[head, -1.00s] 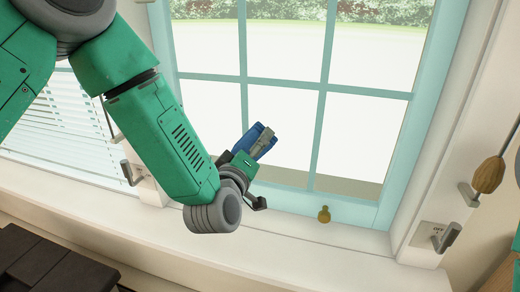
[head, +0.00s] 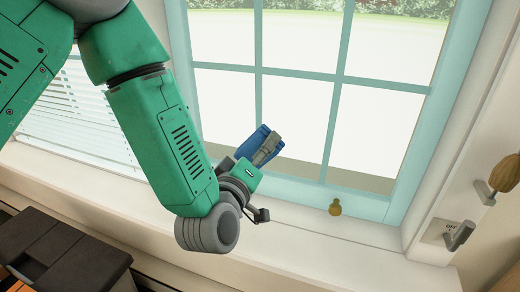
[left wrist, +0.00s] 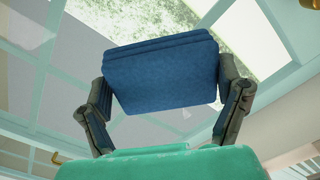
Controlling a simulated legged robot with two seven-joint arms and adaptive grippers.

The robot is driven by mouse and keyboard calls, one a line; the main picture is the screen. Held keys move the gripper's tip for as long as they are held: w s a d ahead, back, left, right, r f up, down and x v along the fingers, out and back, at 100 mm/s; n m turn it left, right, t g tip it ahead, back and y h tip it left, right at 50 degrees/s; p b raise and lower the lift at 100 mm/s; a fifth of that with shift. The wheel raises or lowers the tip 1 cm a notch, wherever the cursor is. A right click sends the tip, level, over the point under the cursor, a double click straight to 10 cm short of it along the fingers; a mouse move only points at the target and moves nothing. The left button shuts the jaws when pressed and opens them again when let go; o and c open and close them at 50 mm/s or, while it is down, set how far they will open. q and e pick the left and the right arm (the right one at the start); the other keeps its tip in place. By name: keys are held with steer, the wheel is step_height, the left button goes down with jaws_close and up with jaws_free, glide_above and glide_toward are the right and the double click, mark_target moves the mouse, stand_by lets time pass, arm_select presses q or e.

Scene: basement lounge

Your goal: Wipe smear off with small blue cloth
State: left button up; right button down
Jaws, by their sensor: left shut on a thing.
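The small blue cloth (head: 252,142) is folded into a thick pad in my left gripper (head: 266,150). The gripper is shut on it, in front of the lower part of the window (head: 285,109). In the left wrist view the cloth (left wrist: 160,72) fills the space between the two fingers, with its flat face toward the camera. I cannot tell whether it touches the glass. A faint whitish patch (left wrist: 27,30) shows on a pane at the upper left of the left wrist view; I cannot tell whether it is the smear. My right gripper is not in view.
The white sill (head: 310,243) runs below the window. White blinds (head: 80,115) hang at the left. Dark boxes (head: 65,262) stand at the lower left. A switch plate (head: 437,233) is at the right.

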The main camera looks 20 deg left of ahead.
arm_select(q)
steer(key=shift+s, duration=1.45)
steer(key=shift+a, duration=0.15)
